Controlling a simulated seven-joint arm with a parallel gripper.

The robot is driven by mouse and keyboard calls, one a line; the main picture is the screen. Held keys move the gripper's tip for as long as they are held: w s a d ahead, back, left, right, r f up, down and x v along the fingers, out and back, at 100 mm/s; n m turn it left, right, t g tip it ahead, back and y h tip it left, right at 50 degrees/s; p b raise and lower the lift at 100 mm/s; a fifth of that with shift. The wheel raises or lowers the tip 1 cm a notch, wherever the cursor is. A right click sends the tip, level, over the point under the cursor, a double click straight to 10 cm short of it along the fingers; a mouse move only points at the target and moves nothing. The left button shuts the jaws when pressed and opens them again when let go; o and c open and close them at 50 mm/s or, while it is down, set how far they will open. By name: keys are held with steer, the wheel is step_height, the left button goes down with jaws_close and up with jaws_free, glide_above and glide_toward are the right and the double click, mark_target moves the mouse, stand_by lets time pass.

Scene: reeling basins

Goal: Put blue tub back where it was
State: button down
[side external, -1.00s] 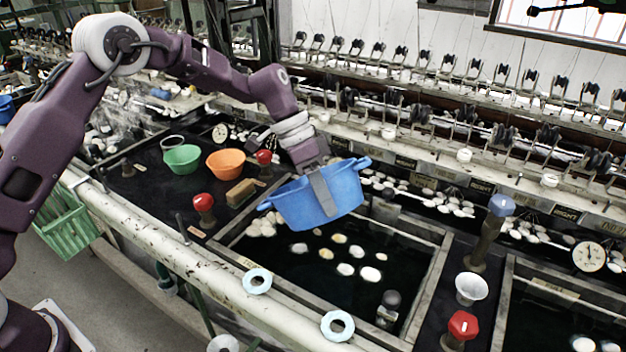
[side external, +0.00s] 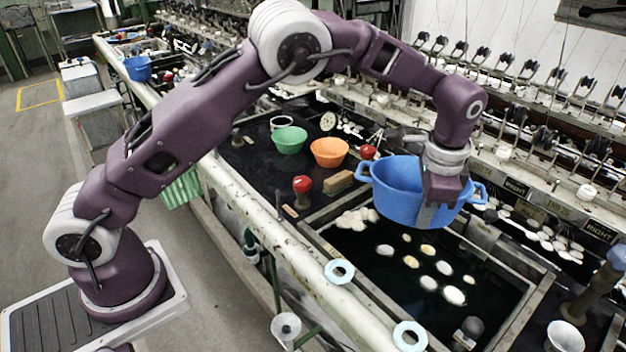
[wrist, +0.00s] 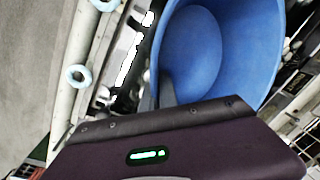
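The blue tub (side external: 395,190), with a loop handle at each side, hangs in the air above the dark water basin (side external: 500,312). My gripper (side external: 428,212) is shut on the near wall of the tub, with a finger down its outer face. In the wrist view the tub's inside (wrist: 195,50) looks empty where it shows, and a dark finger (wrist: 166,90) lies at its wall. The tub's far side is partly hidden by my wrist in the side view.
Pale cocoons (side external: 428,283) float in the basin. A green bowl (side external: 288,140), an orange bowl (side external: 329,152), a red-topped post (side external: 302,188) and a brown block (side external: 339,182) stand left of it. Another blue tub (side external: 138,68) is far left. Pale rings (side external: 340,271) lie on the front rail.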

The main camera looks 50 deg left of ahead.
steer(key=w+a+n, duration=0.2)
steer(key=a+n, duration=0.4)
steer(key=a, duration=1.8)
steer(key=s+a+n+g, duration=0.1)
steer(key=s+a+n, duration=0.2)
steer(key=a, duration=0.6)
steer(key=s+a+n, duration=0.2)
steer(key=s+a, duration=0.1)
steer(key=a, duration=0.6)
steer(key=shift+n, duration=0.3)
steer(key=f, duration=1)
steer(key=shift+s+a+f, duration=0.1)
steer(key=shift+s+a, duration=0.15)
steer(key=shift+a, duration=0.1)
steer(key=shift+f, duration=0.25)
steer(key=c, duration=2.1)
jaws_free()
steer(key=shift+f, duration=0.1)
steer(key=o, duration=0.4)
